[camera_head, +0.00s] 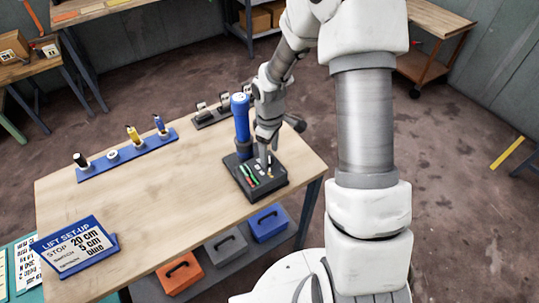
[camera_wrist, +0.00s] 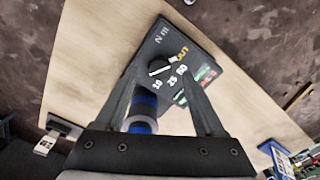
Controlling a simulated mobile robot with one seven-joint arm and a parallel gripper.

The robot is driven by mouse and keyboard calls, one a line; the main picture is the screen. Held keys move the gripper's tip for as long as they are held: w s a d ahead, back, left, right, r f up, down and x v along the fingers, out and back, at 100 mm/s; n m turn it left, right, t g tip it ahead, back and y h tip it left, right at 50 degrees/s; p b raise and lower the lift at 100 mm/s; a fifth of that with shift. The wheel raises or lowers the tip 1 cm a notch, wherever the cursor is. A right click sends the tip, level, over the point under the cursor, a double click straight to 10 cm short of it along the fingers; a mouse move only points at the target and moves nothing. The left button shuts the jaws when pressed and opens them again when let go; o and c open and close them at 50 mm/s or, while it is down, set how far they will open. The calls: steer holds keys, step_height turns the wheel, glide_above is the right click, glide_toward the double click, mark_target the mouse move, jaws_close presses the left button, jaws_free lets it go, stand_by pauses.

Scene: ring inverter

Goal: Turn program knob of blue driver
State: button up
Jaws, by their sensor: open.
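The blue driver (camera_head: 241,125) stands upright at the back of a black control box (camera_head: 250,192) near the table's right end. In the wrist view the blue driver (camera_wrist: 143,105) shows below the box, partly behind my left finger. The box's top face (camera_wrist: 160,42) carries a dark round knob (camera_wrist: 160,69) with a white pointer line, white numbers around it and an "N m" mark. My gripper (camera_wrist: 162,68) is open and empty, pointing down over the box, with the knob between its fingertips. In the head view my gripper (camera_head: 268,160) hides the knob; contact cannot be told.
Green and red markings (camera_wrist: 205,73) lie beside the knob. A blue rack (camera_head: 125,158) with small tools is at the table's back left, a black rack (camera_head: 212,118) behind the driver. A blue sign (camera_head: 75,247) stands front left. The middle of the table (camera_head: 165,200) is clear.

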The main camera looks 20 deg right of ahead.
mark_target(270, 162)
steer(key=shift+f, duration=1.05)
jaws_close()
